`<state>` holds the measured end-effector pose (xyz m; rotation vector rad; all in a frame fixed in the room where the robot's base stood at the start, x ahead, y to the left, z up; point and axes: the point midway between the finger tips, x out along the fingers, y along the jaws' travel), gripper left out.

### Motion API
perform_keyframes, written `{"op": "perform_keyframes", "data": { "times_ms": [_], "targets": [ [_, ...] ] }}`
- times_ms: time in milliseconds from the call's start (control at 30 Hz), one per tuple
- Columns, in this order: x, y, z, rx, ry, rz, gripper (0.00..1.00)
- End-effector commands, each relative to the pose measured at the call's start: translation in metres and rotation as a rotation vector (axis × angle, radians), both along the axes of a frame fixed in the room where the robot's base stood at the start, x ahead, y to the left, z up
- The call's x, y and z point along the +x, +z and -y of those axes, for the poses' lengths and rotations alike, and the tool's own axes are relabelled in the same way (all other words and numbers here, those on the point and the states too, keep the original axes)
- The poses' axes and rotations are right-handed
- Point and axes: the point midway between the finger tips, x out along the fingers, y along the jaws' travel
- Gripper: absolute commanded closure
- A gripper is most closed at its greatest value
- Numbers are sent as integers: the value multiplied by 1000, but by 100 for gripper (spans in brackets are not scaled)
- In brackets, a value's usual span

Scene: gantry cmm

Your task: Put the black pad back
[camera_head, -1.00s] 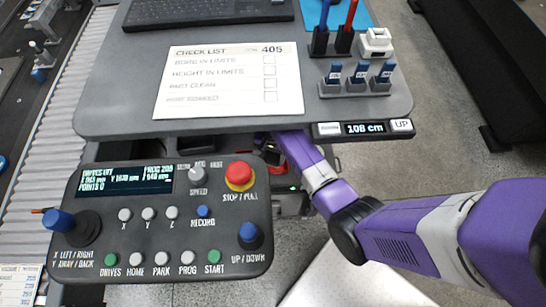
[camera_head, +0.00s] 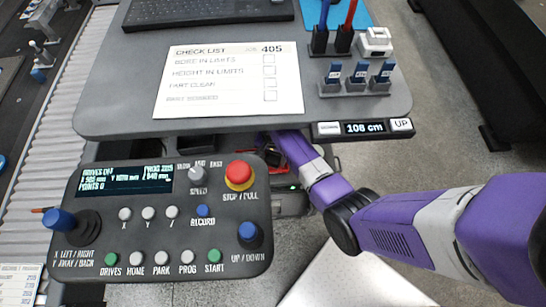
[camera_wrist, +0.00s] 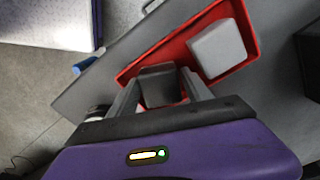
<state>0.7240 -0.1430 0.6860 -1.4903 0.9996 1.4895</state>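The black pad (camera_wrist: 158,84) is a dark block between my gripper's two fingers in the wrist view. My gripper (camera_wrist: 160,80) appears shut on it, with a finger against each side. The pad is over or in the left part of a red tray (camera_wrist: 250,35); I cannot tell whether it touches the tray floor. A light grey block (camera_wrist: 217,48) sits in the tray's right part. In the head view my arm reaches under the desk's front edge, and my gripper is mostly hidden there.
A blue-handled item (camera_wrist: 85,65) lies beside the tray on a grey surface. Above my arm are the desk (camera_head: 110,100) and its height display (camera_head: 365,128). A control panel (camera_head: 150,240) with a red stop button stands at the left. Open floor (camera_head: 440,130) lies at the right.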

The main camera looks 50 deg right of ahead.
Motion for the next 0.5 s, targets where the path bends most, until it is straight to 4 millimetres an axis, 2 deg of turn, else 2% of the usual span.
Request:
{"op": "perform_keyframes", "data": {
  "times_ms": [267,500],
  "targets": [
    [0,7,0,-1,0,1,42],
    [1,43,0,-2,0,4,42]
  ]
}}
